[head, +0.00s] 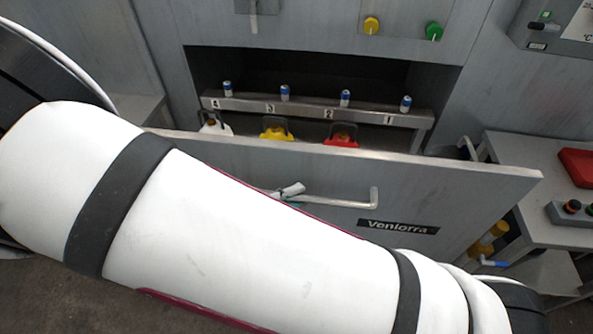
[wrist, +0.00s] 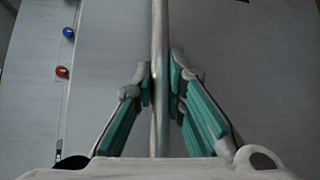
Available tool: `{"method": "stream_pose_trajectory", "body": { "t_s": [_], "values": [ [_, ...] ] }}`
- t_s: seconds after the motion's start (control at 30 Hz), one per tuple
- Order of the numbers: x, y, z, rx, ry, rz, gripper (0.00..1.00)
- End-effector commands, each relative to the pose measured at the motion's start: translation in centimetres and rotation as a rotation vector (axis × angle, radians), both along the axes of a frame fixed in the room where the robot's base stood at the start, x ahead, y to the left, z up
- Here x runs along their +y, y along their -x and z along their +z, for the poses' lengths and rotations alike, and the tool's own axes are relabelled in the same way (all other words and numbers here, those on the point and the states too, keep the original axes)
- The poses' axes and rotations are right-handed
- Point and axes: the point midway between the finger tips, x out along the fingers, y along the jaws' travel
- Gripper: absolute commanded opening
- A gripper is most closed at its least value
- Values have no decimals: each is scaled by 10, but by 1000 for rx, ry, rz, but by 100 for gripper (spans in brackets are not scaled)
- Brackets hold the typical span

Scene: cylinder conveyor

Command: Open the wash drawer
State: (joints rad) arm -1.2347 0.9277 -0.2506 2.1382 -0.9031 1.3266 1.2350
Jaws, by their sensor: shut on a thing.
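The wash drawer (head: 460,190) is a grey metal front with a dark "Venlorra" label. It stands out from the cabinet, and its inside shows behind the top edge. Its handle (head: 350,204) is a metal bar. My gripper (head: 289,192) is at the left part of the handle, mostly hidden behind my white arm. In the wrist view the handle bar (wrist: 159,25) runs upright between the teal-padded fingers of my gripper (wrist: 160,80), which are closed on it from both sides.
White (head: 213,127), yellow (head: 276,131) and red (head: 341,136) containers show behind the drawer front. A numbered metal ledge (head: 310,107) with small blue-and-white cylinders is above them. A side table (head: 520,160) with a red tray (head: 577,165) stands at the right.

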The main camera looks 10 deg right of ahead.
Motion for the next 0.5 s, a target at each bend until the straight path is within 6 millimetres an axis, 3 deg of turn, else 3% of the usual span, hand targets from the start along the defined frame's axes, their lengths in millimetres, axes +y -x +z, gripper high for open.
{"method": "stream_pose_trajectory", "body": {
  "t_s": [0.2,0.5],
  "values": [
    [6,19,1,0,4,2,0],
    [8,23,0,0,2,1,0]
  ]
}}
